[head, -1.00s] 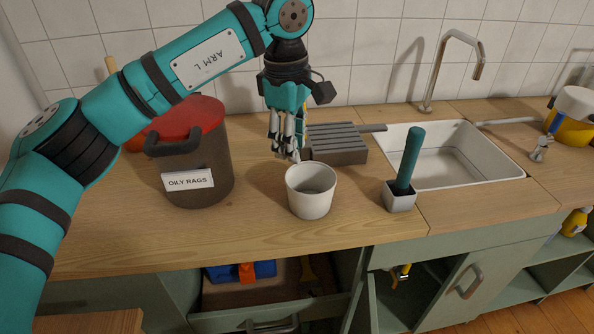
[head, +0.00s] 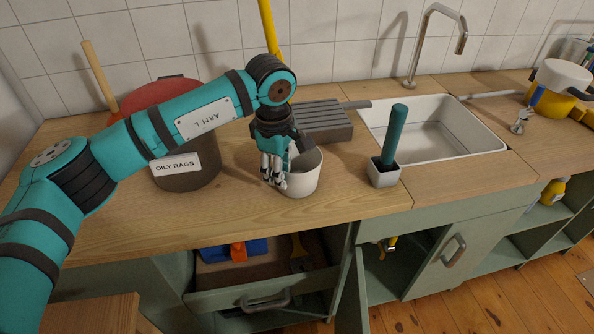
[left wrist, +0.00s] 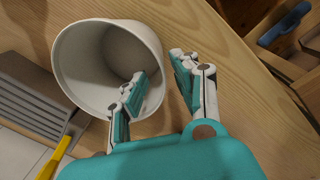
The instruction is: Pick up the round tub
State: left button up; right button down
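The round tub (head: 307,180) is a white, open-topped cylinder standing upright on the wooden counter. In the left wrist view the tub (left wrist: 88,50) shows its wide mouth and empty inside. My left gripper (head: 273,178) points down at the tub's left side in the head view and hides part of it. In the left wrist view my left gripper (left wrist: 160,68) has its fingers apart, with the tub's wall between them: one finger is over the mouth, the other outside. I cannot tell whether either finger touches the wall. My right gripper is not in view.
A bin labelled OILY RAGS (head: 186,178) stands left of the tub, partly behind my arm. A grey ribbed block (head: 325,122) lies behind it. A green-handled tool (head: 394,135) in a small holder stands to the right, before the sink (head: 475,150). An open drawer (head: 240,297) is below.

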aim_at(283, 192)
pick_arm(q)
jog(key=shift+f, duration=1.85)
grip_shut()
